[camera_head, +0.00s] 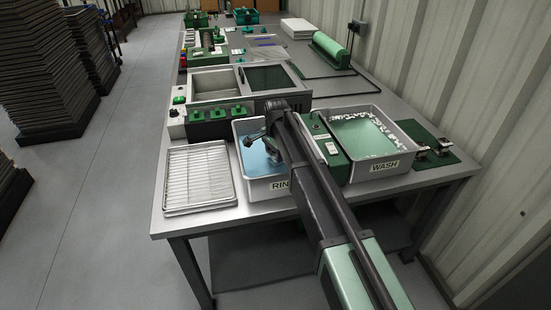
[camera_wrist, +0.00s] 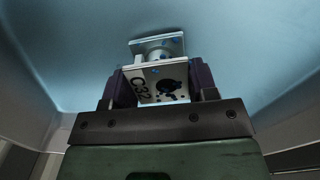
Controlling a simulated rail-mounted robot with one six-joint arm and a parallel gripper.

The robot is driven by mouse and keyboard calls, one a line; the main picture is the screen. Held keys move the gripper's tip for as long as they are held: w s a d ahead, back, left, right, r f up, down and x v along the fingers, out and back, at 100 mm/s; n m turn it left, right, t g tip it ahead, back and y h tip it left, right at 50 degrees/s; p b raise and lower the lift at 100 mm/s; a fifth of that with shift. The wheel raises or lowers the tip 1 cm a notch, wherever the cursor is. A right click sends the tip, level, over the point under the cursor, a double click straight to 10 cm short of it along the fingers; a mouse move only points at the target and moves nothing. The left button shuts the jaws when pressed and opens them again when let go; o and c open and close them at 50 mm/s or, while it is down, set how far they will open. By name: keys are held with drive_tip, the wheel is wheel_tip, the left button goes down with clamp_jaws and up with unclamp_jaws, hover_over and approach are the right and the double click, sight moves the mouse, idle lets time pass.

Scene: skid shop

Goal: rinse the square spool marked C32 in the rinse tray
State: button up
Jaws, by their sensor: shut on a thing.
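The square spool marked C32 (camera_wrist: 160,82) is held between the two dark fingers of my gripper (camera_wrist: 160,88) in the wrist view. In the head view my arm reaches over the rinse tray (camera_head: 246,138), a white tub with blue liquid whose label is partly covered. My gripper is inside or just over that tray; how deep the spool sits is unclear, and the spool is hidden there by my arm.
The wash tray (camera_head: 378,170) with foamy green liquid stands to the right, past a green box (camera_head: 330,150). A wire rack (camera_head: 198,178) lies to the left. A green mat (camera_head: 432,148) with small metal parts lies at the far right.

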drive_tip(key=shift+s, duration=0.1)
wheel_tip(320, 180, up, 12)
drive_tip(key=p, duration=1.1)
drive_tip(key=shift+p, duration=0.4)
drive_tip(key=shift+f, duration=0.1)
idle(1.0)
wheel_tip(320, 180, up, 4)
drive_tip(key=p, duration=0.4)
idle(0.4)
